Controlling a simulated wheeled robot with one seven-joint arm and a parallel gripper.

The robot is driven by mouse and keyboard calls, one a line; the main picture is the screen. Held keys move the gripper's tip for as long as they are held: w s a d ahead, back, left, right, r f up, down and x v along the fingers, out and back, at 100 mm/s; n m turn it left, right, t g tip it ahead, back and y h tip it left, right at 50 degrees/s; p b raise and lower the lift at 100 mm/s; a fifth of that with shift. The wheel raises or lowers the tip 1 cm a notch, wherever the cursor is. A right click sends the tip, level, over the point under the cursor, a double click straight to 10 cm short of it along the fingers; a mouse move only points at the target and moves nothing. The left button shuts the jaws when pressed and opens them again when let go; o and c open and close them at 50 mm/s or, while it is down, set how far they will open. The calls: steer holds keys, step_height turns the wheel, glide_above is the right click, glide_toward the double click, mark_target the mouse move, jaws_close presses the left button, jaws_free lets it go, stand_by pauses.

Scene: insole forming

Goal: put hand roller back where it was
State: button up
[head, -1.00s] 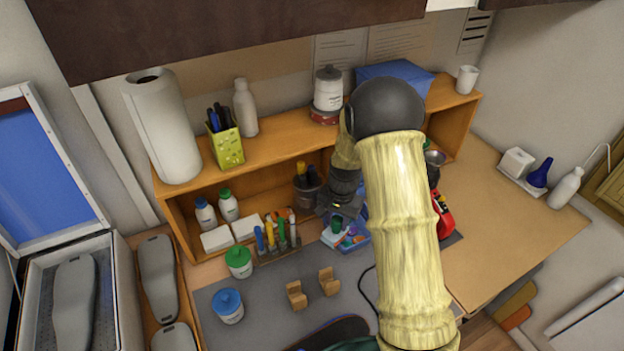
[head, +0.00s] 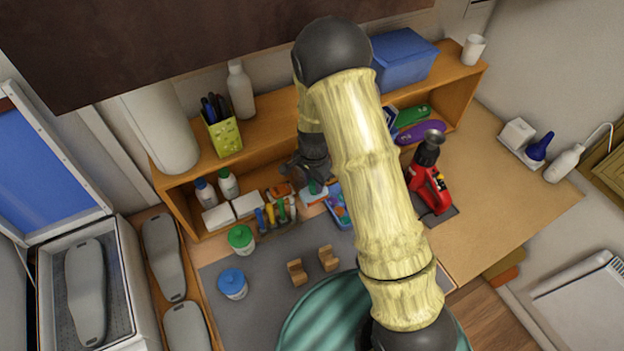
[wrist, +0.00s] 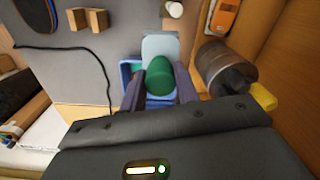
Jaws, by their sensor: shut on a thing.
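The held thing has a dark green rounded top (wrist: 160,77) and a pale blue flat part beyond it in the wrist view. I take it to be the hand roller, though its rolling end is not clear. In the head view, the hand roller (head: 313,188) shows small below my gripper. My gripper (wrist: 160,90) is shut on it, with a dark finger on each side of the green part. In the head view, my gripper (head: 312,180) is at the front of the wooden shelf's lower opening. I cannot tell whether the roller touches the surface.
A blue tray (head: 342,212) lies close right of the roller. A metal tool cup (wrist: 225,68) stands close by in the wrist view. Several upright tools (head: 278,213) stand to the left. Two wooden blocks (head: 328,258) and a red tool (head: 430,185) are nearby. The grey mat (head: 260,260) has free room.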

steer(key=shift+w+f+b, duration=0.15)
steer(key=shift+f+b, duration=4.25)
steer(key=shift+f, duration=1.8)
steer(key=shift+f, duration=0.25)
steer(key=o, duration=1.5)
steer(key=shift+o, duration=0.2)
steer(key=shift+r+p, duration=3.1)
steer(key=shift+r, duration=1.45)
